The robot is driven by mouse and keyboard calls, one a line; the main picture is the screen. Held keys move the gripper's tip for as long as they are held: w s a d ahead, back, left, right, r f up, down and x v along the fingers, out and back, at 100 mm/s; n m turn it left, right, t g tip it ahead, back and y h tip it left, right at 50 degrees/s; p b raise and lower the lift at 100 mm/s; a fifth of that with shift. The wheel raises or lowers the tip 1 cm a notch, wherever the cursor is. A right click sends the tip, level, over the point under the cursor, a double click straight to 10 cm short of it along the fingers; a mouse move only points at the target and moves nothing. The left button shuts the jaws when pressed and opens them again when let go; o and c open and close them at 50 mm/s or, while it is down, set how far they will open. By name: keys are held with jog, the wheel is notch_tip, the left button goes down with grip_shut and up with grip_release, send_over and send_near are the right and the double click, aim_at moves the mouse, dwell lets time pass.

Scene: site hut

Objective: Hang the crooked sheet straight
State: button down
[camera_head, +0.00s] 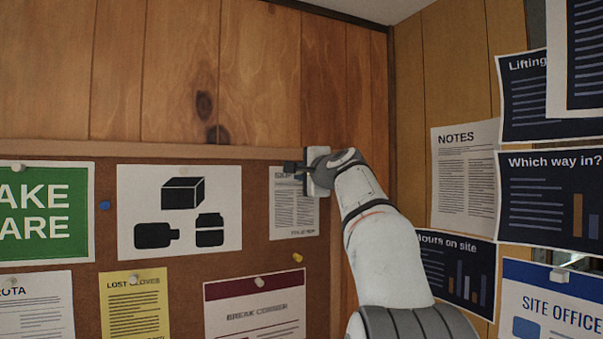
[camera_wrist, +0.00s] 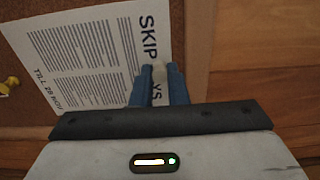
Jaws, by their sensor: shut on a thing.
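The skip days sheet (camera_head: 293,212) is white with dark text and hangs at the right end of the cork board. It looks nearly upright in the head view; any small tilt is hard to judge. In the wrist view the sheet (camera_wrist: 85,60) shows its heading, partly covered by the fingers, and "TILL 28 NOV" at its foot. My gripper (camera_head: 288,168) is at the top edge of the sheet. In the wrist view my gripper (camera_wrist: 159,75) is shut on a pale pin (camera_wrist: 158,72) at the heading. The sheet's upper right corner is hidden in the head view.
A pictogram sheet (camera_head: 150,195) hangs to the left, a break corner notice (camera_head: 255,310) below. A yellow pin (camera_head: 297,258) and a blue pin (camera_head: 104,206) sit in bare cork. The wooden frame (camera_head: 200,151) runs above. Several posters cover the right wall, including a notes sheet (camera_head: 462,180).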

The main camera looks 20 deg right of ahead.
jog(key=shift+w+p, duration=0.5)
jog(key=shift+w, duration=0.4)
dwell(0.6)
dwell(1.6)
jog(key=c, duration=1.3)
grip_release()
jog(key=shift+c, duration=0.2)
